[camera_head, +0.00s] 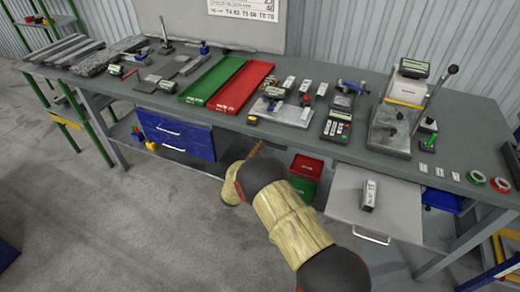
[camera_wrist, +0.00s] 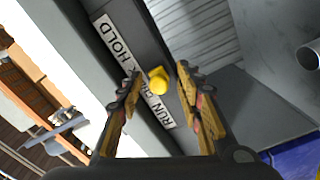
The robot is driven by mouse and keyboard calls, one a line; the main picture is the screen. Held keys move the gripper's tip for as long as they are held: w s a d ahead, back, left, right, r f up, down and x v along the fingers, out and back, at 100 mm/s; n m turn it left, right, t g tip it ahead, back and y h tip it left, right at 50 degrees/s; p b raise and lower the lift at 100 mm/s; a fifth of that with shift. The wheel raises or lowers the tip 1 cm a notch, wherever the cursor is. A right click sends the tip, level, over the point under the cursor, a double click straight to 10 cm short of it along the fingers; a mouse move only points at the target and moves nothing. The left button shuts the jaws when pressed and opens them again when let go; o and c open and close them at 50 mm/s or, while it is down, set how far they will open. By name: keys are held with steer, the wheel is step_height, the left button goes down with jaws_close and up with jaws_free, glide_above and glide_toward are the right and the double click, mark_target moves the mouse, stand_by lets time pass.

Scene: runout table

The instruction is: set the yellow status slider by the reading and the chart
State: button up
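The yellow status slider (camera_wrist: 158,80) shows in the wrist view as a small knob beside a white label strip (camera_wrist: 108,32). The strip reads HOLD at its upper end and RUN at its lower end; its middle word is partly hidden. The knob is around the middle of the strip. My gripper (camera_wrist: 158,72) is open, one finger on each side of the knob; contact is not clear. In the head view my arm hides most of the gripper at the bench's front edge. The chart (camera_head: 245,9) hangs on the back board, cut off at the top.
The bench (camera_head: 285,137) carries a green tray (camera_head: 212,80), a red tray (camera_head: 240,86), several instruments with small displays, and a keypad device (camera_head: 336,126). Their readings are too small to read. An open drawer (camera_head: 398,205) juts out at the right, near my arm.

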steer(key=shift+w, duration=0.25)
steer(key=shift+d, duration=0.1)
steer(key=shift+c, duration=0.6)
steer(key=c, duration=0.7)
jaws_close()
